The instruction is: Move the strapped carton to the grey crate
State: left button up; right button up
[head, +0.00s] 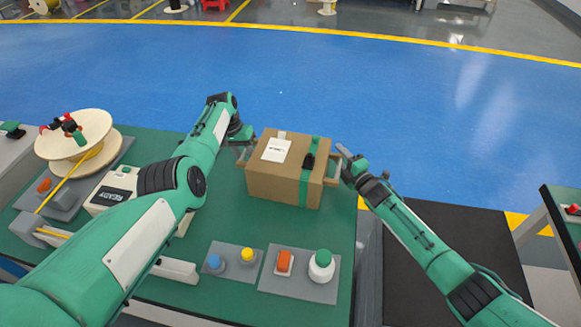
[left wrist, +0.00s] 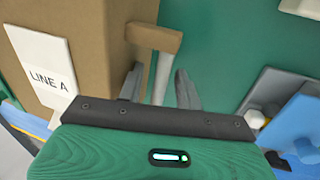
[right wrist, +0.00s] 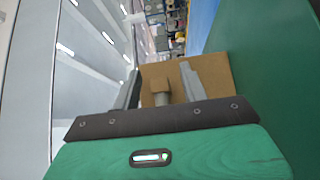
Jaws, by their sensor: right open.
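The strapped carton (head: 268,185) is a brown box with a green strap (head: 304,190), a dark buckle and a white label, standing on the green table. It has a handle on each side. My left gripper (head: 242,150) is at its left side; the left wrist view shows the fingers (left wrist: 158,88) apart around the tan-and-pale handle (left wrist: 154,38). My right gripper (head: 343,166) is at its right side, fingers (right wrist: 162,85) apart, with the other handle (right wrist: 161,92) between them. I see no grey crate in any view.
A cable spool (head: 75,135) and a "READY" box (head: 113,198) stand at the left of the table. Button boxes (head: 300,275) sit at the front. A black surface (head: 450,245) lies right of the table. Blue floor (head: 300,80) beyond is clear.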

pick_arm(q)
jog(key=c, duration=0.7)
pick_arm(e)
jog(key=c, duration=0.7)
pick_arm(q)
grip_shut()
pick_arm(e)
grip_shut()
jog(key=shift+f, duration=0.1)
pick_arm(q)
jog(key=shift+w+r, duration=0.1)
jog(key=shift+r, duration=0.15)
pick_arm(e)
jog(key=shift+r, duration=0.25)
